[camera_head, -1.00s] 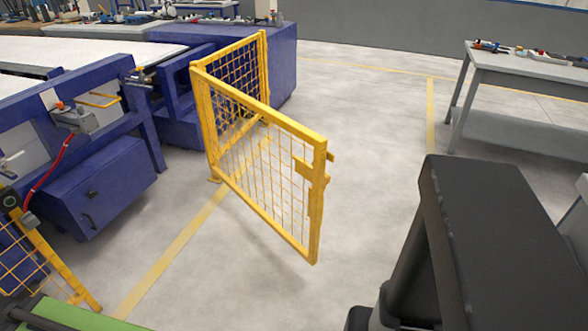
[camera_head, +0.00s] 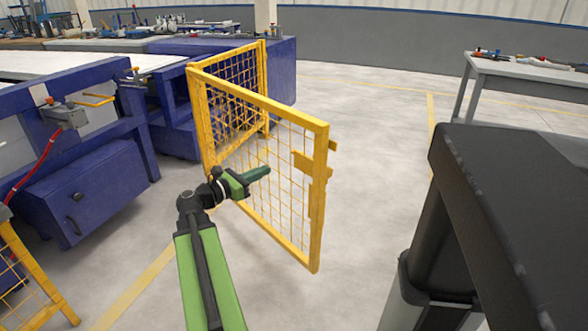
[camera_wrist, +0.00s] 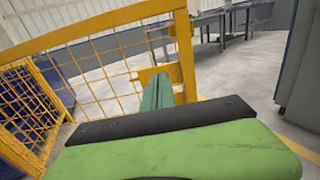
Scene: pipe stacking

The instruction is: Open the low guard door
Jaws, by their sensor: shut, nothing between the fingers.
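The low guard door (camera_head: 262,165) is a yellow frame with wire mesh in the head view. It stands swung out at an angle from the fixed yellow mesh panel (camera_head: 240,90), its free end toward the front right. A yellow latch plate (camera_head: 312,165) sits on its free upright. My gripper (camera_head: 266,171), with dark green fingers, is shut and empty in front of the mesh. I cannot tell whether it touches the door. In the wrist view the fingers (camera_wrist: 157,92) point toward the door's free upright (camera_wrist: 184,55) and latch.
Blue machinery (camera_head: 90,185) stands at the left, with another yellow mesh panel (camera_head: 25,265) at the lower left. A grey workbench (camera_head: 520,75) stands at the back right. A black-topped object (camera_head: 520,200) fills the right front. Floor right of the door is clear.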

